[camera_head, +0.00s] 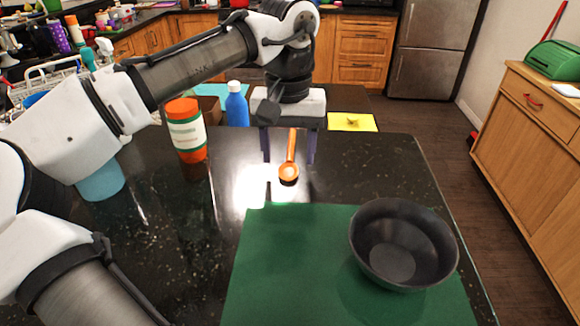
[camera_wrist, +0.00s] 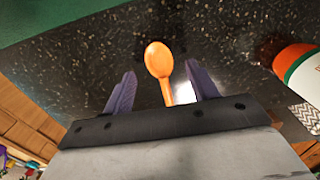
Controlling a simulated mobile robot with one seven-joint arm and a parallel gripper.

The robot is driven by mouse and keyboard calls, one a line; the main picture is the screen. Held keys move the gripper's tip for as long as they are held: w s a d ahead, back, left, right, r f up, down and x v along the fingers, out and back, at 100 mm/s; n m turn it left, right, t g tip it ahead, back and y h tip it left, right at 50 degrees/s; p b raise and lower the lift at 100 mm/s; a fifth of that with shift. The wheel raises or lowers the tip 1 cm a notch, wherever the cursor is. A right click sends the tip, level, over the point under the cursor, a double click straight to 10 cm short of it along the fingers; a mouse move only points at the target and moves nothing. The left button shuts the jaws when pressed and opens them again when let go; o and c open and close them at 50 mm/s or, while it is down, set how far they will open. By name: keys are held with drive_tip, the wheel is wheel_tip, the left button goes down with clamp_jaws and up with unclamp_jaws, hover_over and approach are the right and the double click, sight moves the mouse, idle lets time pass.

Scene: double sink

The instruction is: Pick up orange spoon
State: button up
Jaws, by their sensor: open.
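The orange spoon (camera_head: 290,165) lies on the black speckled counter, its bowl toward the camera in the head view and its handle running back under my gripper. In the wrist view the spoon (camera_wrist: 160,66) shows between the two purple fingers, bowl pointing away from the palm, the far end of its handle hidden by the gripper body. My gripper (camera_head: 288,158) points down over the handle with its fingers apart, one on each side. In the wrist view my gripper (camera_wrist: 163,86) is open and neither finger visibly touches the spoon.
A black bowl (camera_head: 380,225) stands on a green mat (camera_head: 290,285) at the front right. An orange bottle with a white label (camera_head: 188,135) and a blue bottle (camera_head: 237,108) stand left of my gripper. A yellow sheet (camera_head: 360,124) lies behind right. The counter right of the spoon is clear.

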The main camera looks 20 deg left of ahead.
wheel_tip(320, 180, down, 2)
drive_tip(key=shift+f+b, duration=0.15)
drive_tip(key=shift+b, duration=0.55)
drive_tip(key=c, duration=1.1)
drive_tip(key=shift+o, duration=0.2)
wheel_tip(320, 180, up, 10)
drive_tip(key=shift+r+b, duration=0.2)
drive_tip(key=shift+b, duration=0.1)
